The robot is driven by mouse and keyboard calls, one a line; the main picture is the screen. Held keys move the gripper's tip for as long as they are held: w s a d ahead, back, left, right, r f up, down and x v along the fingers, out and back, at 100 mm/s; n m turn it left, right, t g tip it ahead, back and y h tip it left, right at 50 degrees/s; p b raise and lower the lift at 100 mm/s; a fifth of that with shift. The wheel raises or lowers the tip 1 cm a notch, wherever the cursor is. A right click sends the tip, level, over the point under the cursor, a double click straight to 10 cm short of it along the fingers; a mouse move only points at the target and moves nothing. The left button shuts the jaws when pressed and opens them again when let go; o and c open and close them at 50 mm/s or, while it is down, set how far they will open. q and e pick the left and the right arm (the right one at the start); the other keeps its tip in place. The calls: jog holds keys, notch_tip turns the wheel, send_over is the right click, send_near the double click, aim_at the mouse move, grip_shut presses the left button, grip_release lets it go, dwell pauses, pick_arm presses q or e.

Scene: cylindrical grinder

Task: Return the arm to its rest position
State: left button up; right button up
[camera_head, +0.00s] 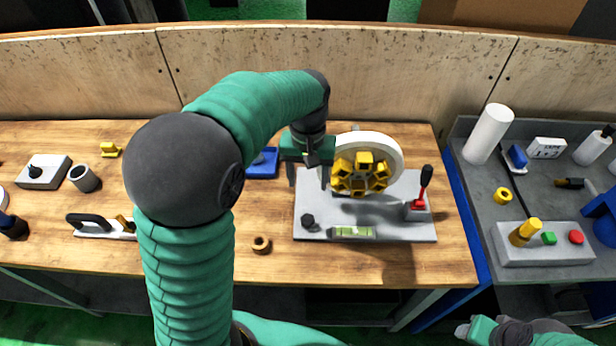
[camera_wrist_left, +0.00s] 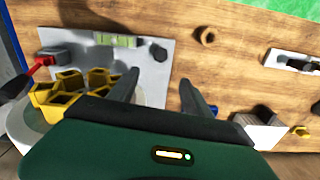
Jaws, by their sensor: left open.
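My left arm reaches in from the left in the head view. Its gripper (camera_head: 308,180) is open and empty, above the left part of a grey base plate (camera_head: 310,218), just left of the grinder's white wheel (camera_head: 393,150) with its yellow hub (camera_head: 358,178). In the left wrist view the two dark fingers (camera_wrist_left: 158,98) are spread apart, with bare wood and the plate's edge beyond them. My right gripper (camera_head: 478,330) shows only in part at the bottom right of the head view; its jaw state is unclear.
A red lever (camera_head: 424,190), a green level (camera_head: 352,232) and a dark knob (camera_head: 308,220) are on the plate. A brown ring (camera_head: 261,245) and a blue tray (camera_head: 263,170) lie nearby. A grey side bench (camera_head: 480,205) with a button box (camera_head: 545,243) stands at right.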

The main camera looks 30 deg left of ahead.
pick_arm(q)
jog(key=s+d+f+m+t, duration=0.2)
jog(key=s+d+f+m, duration=0.3)
jog(key=s+d+f, duration=0.2)
notch_tip(320, 180, down, 2)
jog(key=s, duration=0.2)
jog(key=shift+s+d+f+t, duration=0.2)
jog(key=shift+s+d+t, duration=0.1)
jog(key=shift+s, duration=0.1)
jog(key=shift+w+a, duration=0.1)
jog(key=shift+w, duration=0.05)
dwell(1.2)
